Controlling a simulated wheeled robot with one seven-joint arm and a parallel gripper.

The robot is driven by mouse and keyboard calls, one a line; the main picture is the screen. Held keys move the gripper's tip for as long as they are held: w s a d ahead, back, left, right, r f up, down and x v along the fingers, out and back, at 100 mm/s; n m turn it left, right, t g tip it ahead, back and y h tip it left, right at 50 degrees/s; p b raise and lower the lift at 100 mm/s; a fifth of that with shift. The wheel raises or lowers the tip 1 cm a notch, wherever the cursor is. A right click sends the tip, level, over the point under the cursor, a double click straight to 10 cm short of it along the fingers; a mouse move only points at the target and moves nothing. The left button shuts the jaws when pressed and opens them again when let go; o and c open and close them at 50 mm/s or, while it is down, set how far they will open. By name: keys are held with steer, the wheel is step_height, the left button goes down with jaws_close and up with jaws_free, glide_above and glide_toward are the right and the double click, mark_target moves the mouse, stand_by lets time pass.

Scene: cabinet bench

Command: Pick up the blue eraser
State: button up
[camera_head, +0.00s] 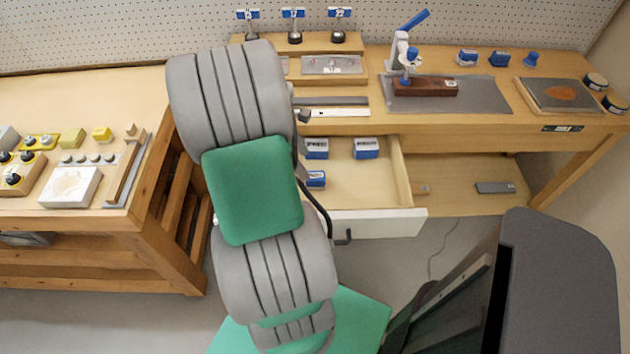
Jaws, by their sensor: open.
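No single blue eraser can be picked out with certainty. Three small blue-and-white labelled blocks lie in the open drawer (379,190): one at the back left (317,148), one at the back right (366,147), and one nearer the front left (316,180), partly covered by my arm. More small blue pieces stand on the bench top: two blocks (467,57) (499,59) and a knob-like piece (530,58). My grey and green arm rises in front of the drawer's left side. My gripper's fingers cannot be made out; the arm hides them.
The drawer stands pulled out below the bench (378,118). A white-and-blue press (404,55) and a brown block (425,87) stand on a grey mat (490,95). A second bench (90,215) is at left. A dark grey-topped object (560,280) stands at lower right.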

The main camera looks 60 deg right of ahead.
mark_target(313, 176)
steer(key=x, duration=0.8)
steer(key=shift+s+a, duration=0.2)
steer(key=shift+a, duration=0.05)
steer(key=shift+c, duration=0.2)
steer(key=shift+r, duration=0.1)
jaws_close()
steer(key=shift+r, duration=0.1)
